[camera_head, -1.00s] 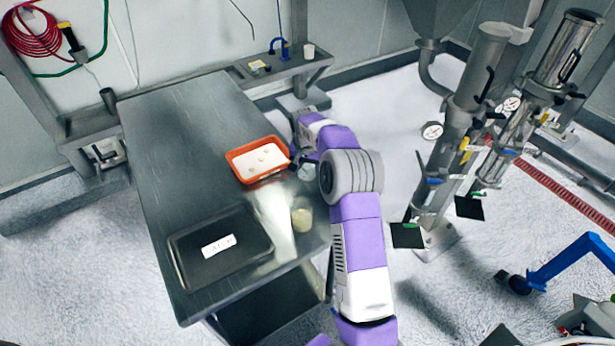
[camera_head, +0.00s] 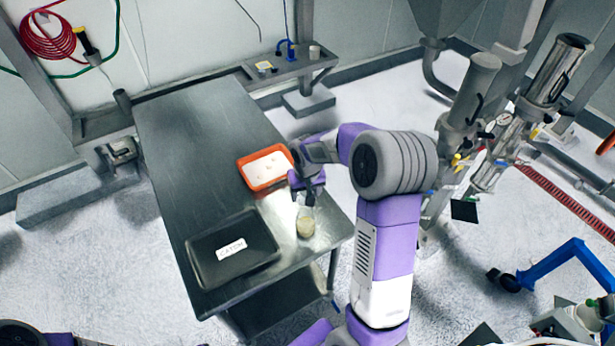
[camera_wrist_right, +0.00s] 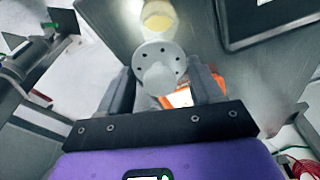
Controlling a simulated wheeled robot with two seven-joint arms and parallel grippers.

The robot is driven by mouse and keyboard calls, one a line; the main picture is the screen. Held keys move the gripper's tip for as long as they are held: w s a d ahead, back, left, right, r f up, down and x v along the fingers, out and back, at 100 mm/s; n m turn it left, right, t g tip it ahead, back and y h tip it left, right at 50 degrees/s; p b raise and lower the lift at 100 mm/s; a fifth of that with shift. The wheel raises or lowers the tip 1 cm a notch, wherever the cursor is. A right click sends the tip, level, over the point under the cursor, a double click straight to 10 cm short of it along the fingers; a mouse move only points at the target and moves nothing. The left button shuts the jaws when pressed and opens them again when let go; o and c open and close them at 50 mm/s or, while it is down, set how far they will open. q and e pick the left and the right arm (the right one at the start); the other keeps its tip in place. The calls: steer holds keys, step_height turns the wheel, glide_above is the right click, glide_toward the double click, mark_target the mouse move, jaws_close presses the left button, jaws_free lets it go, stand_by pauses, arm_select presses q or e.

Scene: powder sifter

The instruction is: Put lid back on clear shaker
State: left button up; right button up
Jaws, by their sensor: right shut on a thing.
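The clear shaker (camera_head: 305,227) stands upright near the right edge of the steel table, with pale yellow powder inside. It also shows at the top of the right wrist view (camera_wrist_right: 158,17). My right gripper (camera_head: 308,194) is just above and behind the shaker in the head view. In the wrist view it is shut on the grey lid (camera_wrist_right: 152,54), a round disc with small holes and a knob between the fingers. The lid appears close to the shaker's mouth. I cannot tell whether they touch. My left gripper is not in view.
An orange tray (camera_head: 243,163) with white contents lies beside the right gripper. A black labelled tray (camera_head: 205,272) lies at the front of the table (camera_head: 190,130). The table's left and back are clear. Steel process columns stand to the right.

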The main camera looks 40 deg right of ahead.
steer(key=shift+s+a+f, duration=0.1)
steer(key=shift+s+a, duration=0.05)
step_height(320, 180, down, 4)
steer(key=b, duration=0.3)
steer(key=shift+f+b, duration=0.9)
steer(key=shift+f, duration=0.2)
steer(key=shift+f+b, duration=0.15)
steer(key=shift+b, duration=0.3)
stand_by(1.5)
steer(key=o, duration=1.1)
steer(key=shift+o, duration=0.5)
